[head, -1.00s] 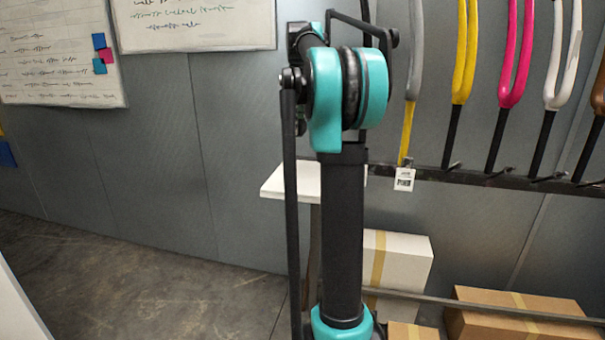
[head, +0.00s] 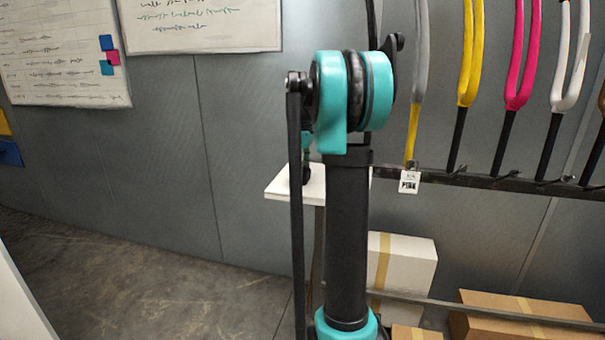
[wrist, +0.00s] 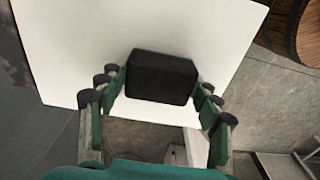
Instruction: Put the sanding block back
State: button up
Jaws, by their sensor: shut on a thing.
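The sanding block (wrist: 161,78) is a dark, nearly black block in the wrist view. My gripper (wrist: 160,88) is shut on it, with fingers at its left and right sides. The block is over a white shelf top (wrist: 75,65), and I cannot tell whether it touches the surface. In the head view the white shelf (head: 283,189) stands against the grey wall, partly behind my arm. A dark end of my arm shows low over it there; the block itself is hidden.
A wooden barrel (wrist: 290,28) stands beyond the shelf in the wrist view. A white box (head: 405,270) and a brown carton (head: 520,310) sit below. The floor (head: 140,275) at left is clear.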

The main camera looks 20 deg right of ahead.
aim_at(304, 171)
jog(key=shift+f, duration=0.2)
jog(key=o, duration=1)
jog(key=r, duration=1.2)
jog(key=shift+s+d, duration=0.1)
jog(key=shift+d, duration=0.15)
